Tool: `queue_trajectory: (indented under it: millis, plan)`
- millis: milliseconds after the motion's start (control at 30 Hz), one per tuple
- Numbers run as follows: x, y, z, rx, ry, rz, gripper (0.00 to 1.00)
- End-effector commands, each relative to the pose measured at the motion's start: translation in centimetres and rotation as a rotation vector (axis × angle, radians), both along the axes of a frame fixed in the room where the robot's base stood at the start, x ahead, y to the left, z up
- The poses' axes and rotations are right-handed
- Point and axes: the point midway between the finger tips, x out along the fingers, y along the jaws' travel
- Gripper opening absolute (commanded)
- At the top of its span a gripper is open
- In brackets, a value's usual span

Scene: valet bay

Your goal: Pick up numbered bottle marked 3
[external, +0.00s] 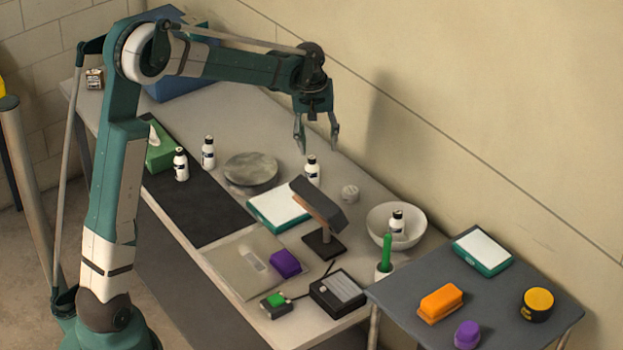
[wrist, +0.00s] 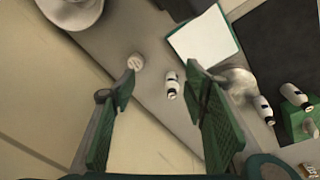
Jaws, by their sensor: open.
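Several white bottles with black caps and dark labels are in view; I cannot read any number, so I cannot tell which is marked 3. One bottle (external: 312,172) stands behind the white-and-teal pad; in the wrist view this bottle (wrist: 172,84) shows between my fingers, apart from them. Two more bottles (external: 181,165) (external: 208,153) stand by the green tissue box, and they show at the right of the wrist view (wrist: 264,108) (wrist: 292,93). Another bottle (external: 397,224) is in the white bowl (external: 376,228). My gripper (external: 317,138) is open and empty above the table, pointing down.
A small white round object (external: 349,192) sits near the wall. The tissue box (external: 160,148) is at left. A grey side table (external: 500,290) stands at right.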

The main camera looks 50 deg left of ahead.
Motion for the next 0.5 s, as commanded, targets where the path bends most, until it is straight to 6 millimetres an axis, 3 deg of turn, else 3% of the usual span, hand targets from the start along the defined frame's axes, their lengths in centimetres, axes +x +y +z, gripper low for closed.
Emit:
queue_trajectory:
  millis: [500]
  plan:
    - [4.8,7.3,-8.7,-0.039,0.079,0.166,0.45]
